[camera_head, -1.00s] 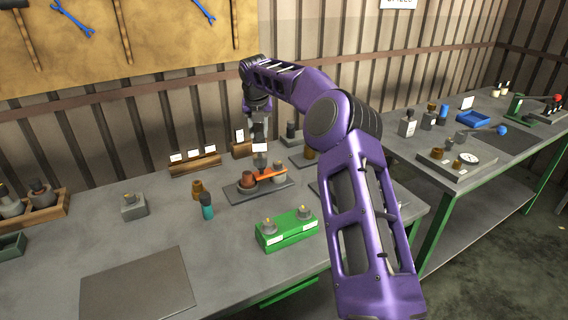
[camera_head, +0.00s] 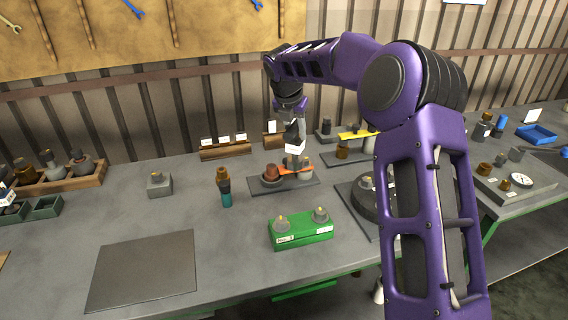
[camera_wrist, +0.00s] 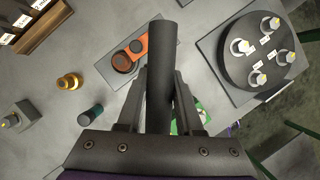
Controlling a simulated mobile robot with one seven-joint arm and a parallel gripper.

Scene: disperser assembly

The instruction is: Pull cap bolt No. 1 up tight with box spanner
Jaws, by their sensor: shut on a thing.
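My gripper (camera_wrist: 159,100) is shut on a dark grey cylindrical tool, the box spanner (camera_wrist: 162,55), as the wrist view shows. In the head view my gripper (camera_head: 295,130) hangs over the middle of the bench, near a stand with an orange strip. A round dark disc (camera_wrist: 242,80) carries several pale cap bolts, such as one bolt (camera_wrist: 240,46), each near a small white label. The labels are too small to read, so I cannot tell which bolt is No. 1. The spanner is apart from the disc. In the head view my arm hides part of the disc (camera_head: 365,207).
The orange-strip stand (camera_head: 262,187) lies below my gripper. A green block (camera_head: 301,233) stands in front of it. A flat dark plate (camera_head: 143,270) lies front left. Bare bench surrounds it.

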